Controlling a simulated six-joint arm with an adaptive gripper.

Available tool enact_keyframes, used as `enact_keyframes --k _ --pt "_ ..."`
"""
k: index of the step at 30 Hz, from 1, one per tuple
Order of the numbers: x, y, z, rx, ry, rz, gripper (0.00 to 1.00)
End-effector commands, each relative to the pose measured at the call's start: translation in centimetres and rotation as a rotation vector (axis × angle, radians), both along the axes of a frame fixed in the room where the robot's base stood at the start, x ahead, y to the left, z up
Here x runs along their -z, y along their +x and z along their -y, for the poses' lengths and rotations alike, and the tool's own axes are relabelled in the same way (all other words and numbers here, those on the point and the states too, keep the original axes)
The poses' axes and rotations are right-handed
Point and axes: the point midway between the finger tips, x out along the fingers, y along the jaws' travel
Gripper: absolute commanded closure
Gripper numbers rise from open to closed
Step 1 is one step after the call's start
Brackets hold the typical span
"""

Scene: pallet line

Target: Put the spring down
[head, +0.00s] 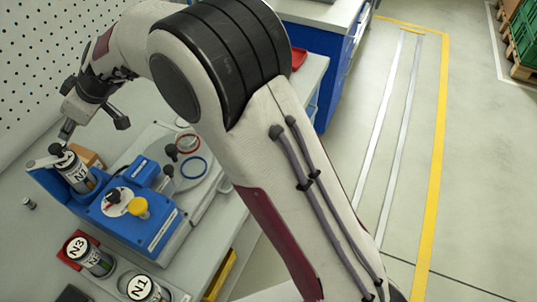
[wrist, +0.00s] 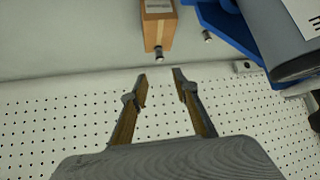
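My gripper (wrist: 161,74) shows in the wrist view with its two fingers apart and nothing visible between the tips. In the head view my gripper (head: 66,131) is at the upper left, above the back end of the blue fixture (head: 130,215) and close to the top of a labelled cylinder (head: 75,172). I cannot make out a spring for certain. A small metallic piece (head: 28,202) stands on the bench at the far left, too small to identify. In the wrist view a small dark metal piece (wrist: 158,53) is at the end of a brown box, beyond the fingertips.
The brown box (wrist: 158,22) and a blue bracket (wrist: 232,28) lie beyond the fingers, with a large grey cylinder (wrist: 285,45) at right. A pegboard wall (head: 45,60) borders the bench. Cylinders N3 (head: 97,262) and N1 (head: 145,290) stand near the front.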

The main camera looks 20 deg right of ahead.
Motion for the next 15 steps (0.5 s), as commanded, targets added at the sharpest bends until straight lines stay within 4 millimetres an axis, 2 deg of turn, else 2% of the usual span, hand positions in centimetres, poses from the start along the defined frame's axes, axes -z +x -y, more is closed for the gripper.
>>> enact_keyframes --k 5,8,15 --pt "-1.5 -0.6 1.9 0.025 -0.001 -0.010 0.71" --pt "-2.7 -1.3 3.7 0.049 -0.005 -0.022 0.71" --pt "-5.9 -3.9 9.1 0.131 -0.016 -0.063 0.71"
